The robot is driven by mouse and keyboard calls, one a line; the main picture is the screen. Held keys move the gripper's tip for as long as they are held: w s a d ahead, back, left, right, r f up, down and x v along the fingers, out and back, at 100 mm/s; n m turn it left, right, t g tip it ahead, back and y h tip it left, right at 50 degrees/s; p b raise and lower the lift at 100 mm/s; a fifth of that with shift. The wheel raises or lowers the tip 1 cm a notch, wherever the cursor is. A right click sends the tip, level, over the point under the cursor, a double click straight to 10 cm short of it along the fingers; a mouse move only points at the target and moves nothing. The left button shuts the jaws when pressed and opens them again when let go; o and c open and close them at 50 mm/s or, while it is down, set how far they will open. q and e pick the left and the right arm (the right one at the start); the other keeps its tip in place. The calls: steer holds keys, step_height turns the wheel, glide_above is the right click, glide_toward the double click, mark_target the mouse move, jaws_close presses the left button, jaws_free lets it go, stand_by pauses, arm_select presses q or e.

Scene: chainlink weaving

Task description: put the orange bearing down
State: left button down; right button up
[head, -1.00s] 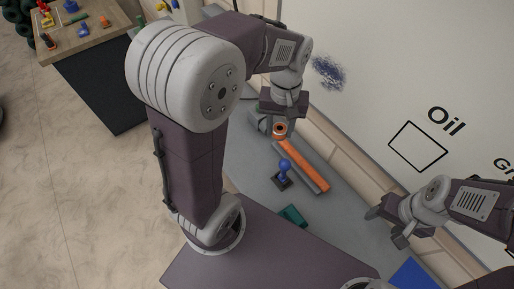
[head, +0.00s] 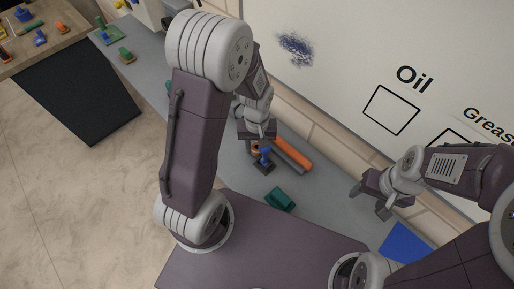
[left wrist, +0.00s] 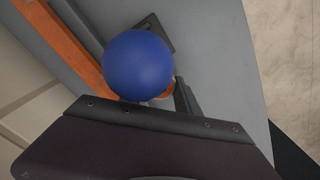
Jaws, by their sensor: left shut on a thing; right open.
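My left gripper (head: 257,142) is shut on the orange bearing (head: 254,150), right beside the blue-knobbed post (head: 265,152) on its dark base. In the left wrist view the post's blue ball (left wrist: 139,65) covers much of the area in front of the jaws. Only a small part of the bearing (left wrist: 167,91) shows there, below the ball and next to a dark finger. I cannot tell whether the bearing touches the post or the bench. My right gripper (head: 371,201) is open and empty above the bench at the right.
An orange bar (head: 293,153) lies in a grey holder beside the post, near the wall. A green block (head: 280,199) and a blue panel (head: 405,243) are nearer my base. The grey bench (head: 318,213) is bare between them. A whiteboard (head: 345,60) stands behind.

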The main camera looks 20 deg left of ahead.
arm_select(q)
steer(key=shift+w+f, duration=0.15)
steer(key=shift+f, duration=0.3)
steer(key=shift+f, duration=0.15)
steer(key=c, duration=1.2)
jaws_free()
steer(key=shift+o, duration=0.2)
